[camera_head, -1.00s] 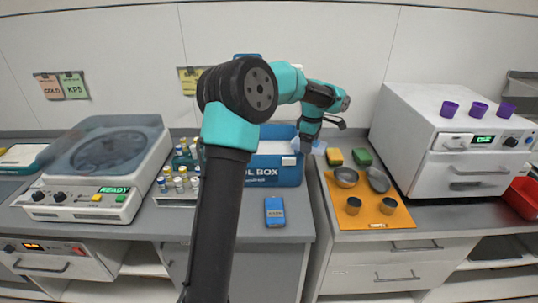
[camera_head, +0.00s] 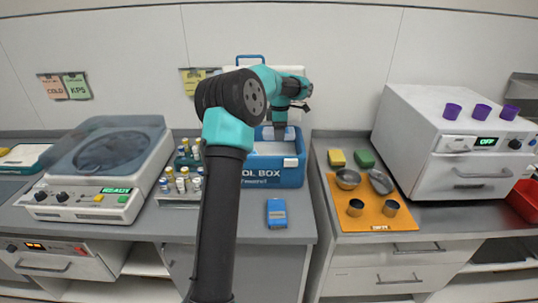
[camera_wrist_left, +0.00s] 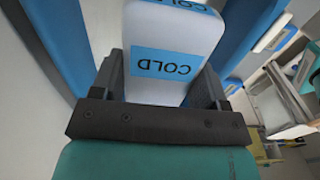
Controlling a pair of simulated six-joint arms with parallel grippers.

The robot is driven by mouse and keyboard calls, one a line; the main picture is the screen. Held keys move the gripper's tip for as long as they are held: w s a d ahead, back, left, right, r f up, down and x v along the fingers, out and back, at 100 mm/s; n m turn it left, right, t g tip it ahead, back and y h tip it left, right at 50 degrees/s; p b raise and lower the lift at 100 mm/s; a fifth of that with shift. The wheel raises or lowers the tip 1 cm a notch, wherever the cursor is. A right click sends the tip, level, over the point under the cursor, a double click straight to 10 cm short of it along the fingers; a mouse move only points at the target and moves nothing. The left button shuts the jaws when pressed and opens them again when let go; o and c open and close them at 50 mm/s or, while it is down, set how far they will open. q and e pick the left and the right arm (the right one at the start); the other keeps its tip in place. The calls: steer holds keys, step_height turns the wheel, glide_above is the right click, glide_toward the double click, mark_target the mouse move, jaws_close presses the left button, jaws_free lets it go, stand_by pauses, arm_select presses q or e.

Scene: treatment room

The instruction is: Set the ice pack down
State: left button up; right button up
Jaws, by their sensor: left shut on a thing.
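My left gripper (camera_head: 280,126) is over the open blue cool box (camera_head: 272,178), near its back part. In the left wrist view the gripper (camera_wrist_left: 160,78) is shut on a white ice pack (camera_wrist_left: 170,28) with blue COLD labels, one finger on each side. Blue walls of the box show on both sides of the pack there. In the head view the pack is mostly hidden behind the gripper and its lower end cannot be made out. My right gripper is not in view.
A blue pack-like item (camera_head: 276,213) lies on the counter in front of the box. A vial rack (camera_head: 181,193) and a centrifuge (camera_head: 95,170) stand left. An orange mat (camera_head: 376,222) with metal bowls and cups lies right, beside a white oven-like unit (camera_head: 430,165) reading OFF.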

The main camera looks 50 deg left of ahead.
arm_select(q)
step_height(320, 180, down, 6)
steer(key=shift+r, duration=0.15)
steer(key=shift+f, duration=1.85)
steer(key=shift+f, duration=0.1)
steer(key=o, duration=1)
steer(key=shift+f, duration=0.1)
step_height(320, 180, up, 12)
steer(key=shift+r, duration=0.2)
